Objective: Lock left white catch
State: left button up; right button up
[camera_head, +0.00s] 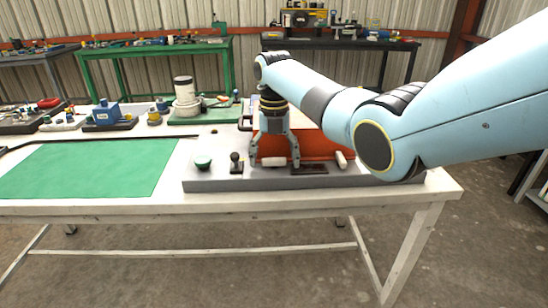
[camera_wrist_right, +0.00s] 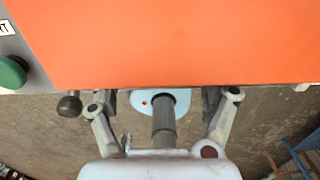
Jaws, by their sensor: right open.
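An orange box (camera_head: 315,146) stands on a grey base board (camera_head: 215,184) on the bench. One white catch (camera_head: 272,162) shows low on its front at left, another white catch (camera_head: 343,160) at right. My right gripper (camera_head: 274,166) points down at the left catch, its open fingers on either side of it in the picture; whether they touch it I cannot tell. In the right wrist view the open gripper (camera_wrist_right: 165,100) faces the orange box (camera_wrist_right: 180,45); the left catch cannot be made out there. My left gripper is out of view.
Left of the box are a black-knobbed lever (camera_head: 236,160) and a green button (camera_head: 203,162), close to my right gripper. A green mat (camera_head: 95,168) lies farther left, clear. Behind stand a white cylinder stack (camera_head: 185,95) and blue device (camera_head: 107,115).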

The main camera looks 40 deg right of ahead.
jog(key=c, duration=1.2)
jog(key=shift+r+m+p, duration=0.2)
jog(key=shift+m+p, duration=0.4)
jog(key=shift+p, duration=0.1)
jog(key=shift+w+a+m+p, duration=0.1)
jog(key=shift+m+p, duration=0.75)
jog(key=shift+m, duration=0.25)
jog(key=shift+f+m+p, duration=0.1)
jog(key=shift+m+p, duration=0.75)
jog(key=shift+m, duration=1.15)
jog(key=o, duration=1.2)
